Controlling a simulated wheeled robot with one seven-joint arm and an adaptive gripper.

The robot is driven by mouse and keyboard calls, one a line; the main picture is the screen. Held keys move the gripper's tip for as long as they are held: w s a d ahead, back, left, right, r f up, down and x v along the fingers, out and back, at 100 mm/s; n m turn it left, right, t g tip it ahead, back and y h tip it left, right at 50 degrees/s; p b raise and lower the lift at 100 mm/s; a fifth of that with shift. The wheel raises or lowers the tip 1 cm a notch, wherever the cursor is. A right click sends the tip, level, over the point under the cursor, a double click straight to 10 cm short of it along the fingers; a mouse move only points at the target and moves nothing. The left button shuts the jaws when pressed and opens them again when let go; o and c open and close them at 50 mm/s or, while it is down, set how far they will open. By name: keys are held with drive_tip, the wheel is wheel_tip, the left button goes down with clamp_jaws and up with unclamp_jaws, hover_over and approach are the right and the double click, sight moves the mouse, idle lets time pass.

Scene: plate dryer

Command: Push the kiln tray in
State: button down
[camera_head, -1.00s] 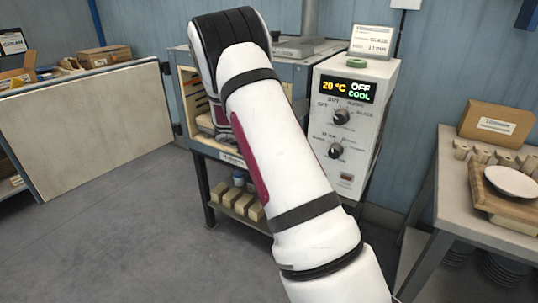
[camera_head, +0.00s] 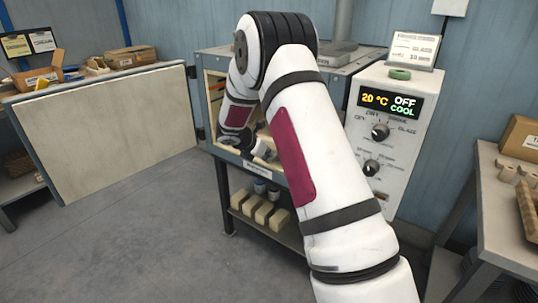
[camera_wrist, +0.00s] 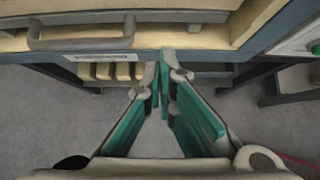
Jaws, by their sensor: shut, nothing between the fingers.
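The kiln (camera_head: 216,95) stands open at the front, with its pale interior partly showing behind my arm. In the wrist view, a grey bar handle (camera_wrist: 80,44) crosses the pale front edge at the upper left; it appears to belong to the kiln tray (camera_wrist: 190,17), whose extent is mostly cut off by the frame. My gripper (camera_wrist: 164,62) is shut and empty, its tips close together just below the kiln's front edge and right of the handle. I cannot tell whether the tips touch anything. In the head view my arm hides much of the opening.
The control box (camera_head: 385,140) right of the opening reads 20 °C, OFF, COOL. A lower shelf (camera_head: 285,232) holds several pale blocks. A bench (camera_head: 490,215) stands at the right and a pale panel (camera_head: 105,130) at the left. The floor in front is clear.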

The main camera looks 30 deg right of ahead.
drive_tip(key=w+d+f, duration=0.3)
drive_tip(key=d+f, duration=0.2)
drive_tip(key=d, duration=0.3)
drive_tip(key=shift+d+f+b, duration=0.15)
drive_tip(key=shift+d+b, duration=0.15)
drive_tip(key=shift+b, duration=0.15)
drive_tip(key=shift+w, duration=0.1)
drive_tip(key=d, duration=0.1)
drive_tip(key=w+d+b, duration=0.1)
drive_tip(key=d, duration=0.2)
drive_tip(key=shift+w+d, duration=0.25)
drive_tip(key=shift+w, duration=0.05)
drive_tip(key=shift+w+d, duration=0.1)
drive_tip(key=shift+d, duration=0.2)
